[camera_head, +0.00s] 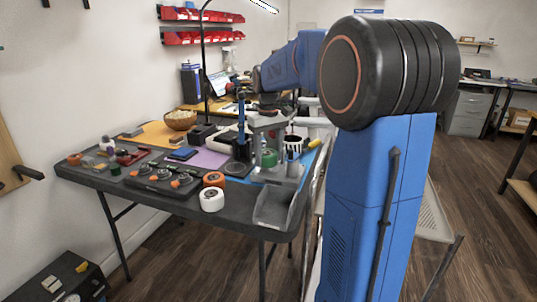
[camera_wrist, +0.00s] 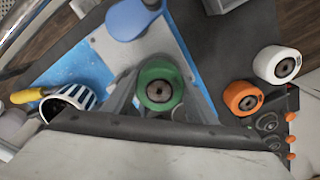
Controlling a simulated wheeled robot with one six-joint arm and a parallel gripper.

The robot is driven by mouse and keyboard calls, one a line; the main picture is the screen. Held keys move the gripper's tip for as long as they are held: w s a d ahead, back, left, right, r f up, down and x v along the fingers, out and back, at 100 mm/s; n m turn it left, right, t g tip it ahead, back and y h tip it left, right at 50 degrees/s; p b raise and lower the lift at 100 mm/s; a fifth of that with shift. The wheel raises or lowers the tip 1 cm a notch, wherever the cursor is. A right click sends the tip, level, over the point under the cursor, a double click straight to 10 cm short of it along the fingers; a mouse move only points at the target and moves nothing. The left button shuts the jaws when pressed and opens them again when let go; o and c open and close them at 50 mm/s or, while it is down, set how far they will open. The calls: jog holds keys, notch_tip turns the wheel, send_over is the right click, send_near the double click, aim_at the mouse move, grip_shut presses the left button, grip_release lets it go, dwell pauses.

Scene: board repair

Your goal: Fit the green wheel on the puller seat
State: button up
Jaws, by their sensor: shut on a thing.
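The green wheel (camera_head: 269,158) is a short cylinder with a dark hub. In the wrist view the green wheel (camera_wrist: 160,85) faces the camera between grey fingers. My gripper (camera_wrist: 159,95) is shut on it. In the head view my gripper (camera_head: 264,135) is above the right part of the table, with the wheel at its lower end. A tall blue post on a black base (camera_head: 237,168) stands just left of the wheel. I cannot tell for certain whether this is the puller seat. How far the wheel is above the table is unclear.
A white wheel (camera_head: 212,199) and an orange wheel (camera_head: 214,179) stand to the left. A grey tray (camera_head: 273,208) lies at the front edge. A striped cup (camera_wrist: 68,102) and a blue-topped object (camera_wrist: 130,18) are close by. A black holder (camera_head: 165,178) carries several small parts.

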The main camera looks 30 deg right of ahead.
jog(key=shift+f, duration=1.05)
dwell(1.7)
jog(key=o, duration=1.2)
jog(key=shift+o, duration=0.2)
jog(key=shift+r, duration=0.1)
jog(key=shift+c, duration=0.3)
jog(key=shift+r, duration=0.45)
jog(key=shift+o, duration=1)
jog(key=shift+r, duration=0.45)
jog(key=shift+w+r, duration=0.1)
jog(key=shift+r, duration=2.45)
